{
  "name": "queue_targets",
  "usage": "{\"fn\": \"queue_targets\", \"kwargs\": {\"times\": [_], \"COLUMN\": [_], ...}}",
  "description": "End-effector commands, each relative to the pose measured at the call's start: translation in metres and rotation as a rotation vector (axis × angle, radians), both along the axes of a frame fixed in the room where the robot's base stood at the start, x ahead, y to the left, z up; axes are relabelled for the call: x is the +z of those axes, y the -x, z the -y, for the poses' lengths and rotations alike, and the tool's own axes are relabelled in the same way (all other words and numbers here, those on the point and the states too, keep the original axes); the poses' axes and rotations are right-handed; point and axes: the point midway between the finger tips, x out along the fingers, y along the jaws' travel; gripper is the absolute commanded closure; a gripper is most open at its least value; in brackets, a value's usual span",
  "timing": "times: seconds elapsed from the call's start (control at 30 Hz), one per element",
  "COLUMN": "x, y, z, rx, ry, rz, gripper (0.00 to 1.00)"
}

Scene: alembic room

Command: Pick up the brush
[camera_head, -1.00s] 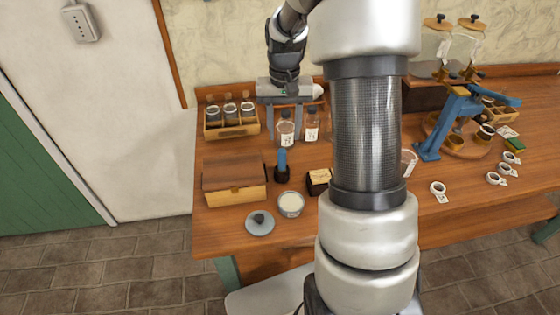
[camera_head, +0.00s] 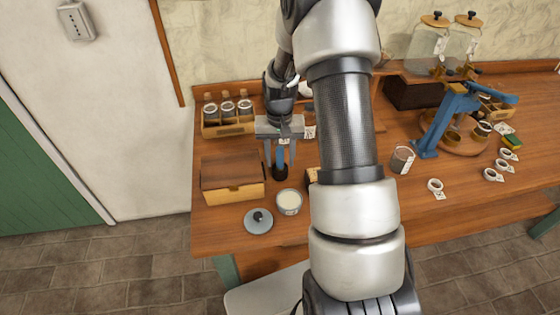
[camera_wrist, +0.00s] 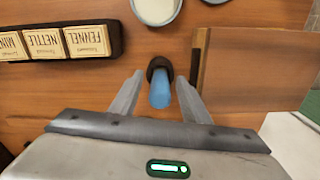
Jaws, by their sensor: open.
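The brush (camera_head: 281,160) stands upright on the wooden table, with a blue handle and a dark round base; I cannot tell whether the base is bristles or a holder. In the wrist view, the brush (camera_wrist: 160,93) lies between the two fingers. My gripper (camera_wrist: 159,80) is open, with a finger on each side of the blue handle and a visible gap to each. In the head view, my gripper (camera_head: 279,166) points down over the brush and partly hides it.
A wooden box (camera_head: 233,180) stands left of the brush. A tin of pale content (camera_head: 289,201) and a grey lid (camera_head: 258,220) lie in front. A dark tray of labelled packets (camera_wrist: 60,43) is close by. A rack of jars (camera_head: 229,117) stands behind.

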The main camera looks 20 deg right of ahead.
Motion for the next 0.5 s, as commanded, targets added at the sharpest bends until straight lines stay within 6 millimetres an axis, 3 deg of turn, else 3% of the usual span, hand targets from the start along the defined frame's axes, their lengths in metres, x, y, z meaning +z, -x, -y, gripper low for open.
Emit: {"fn": "queue_targets", "kwargs": {"times": [0.13,0.4,0.5], "x": [0.0003,0.0006,0.0007], "y": [-0.0001,0.0000,0.0000], "z": [0.0000,0.0000,0.0000], "rx": [0.000,0.000,0.000], "ry": [0.000,0.000,0.000], "rz": [0.000,0.000,0.000], "gripper": [0.57,1.00,1.00]}}
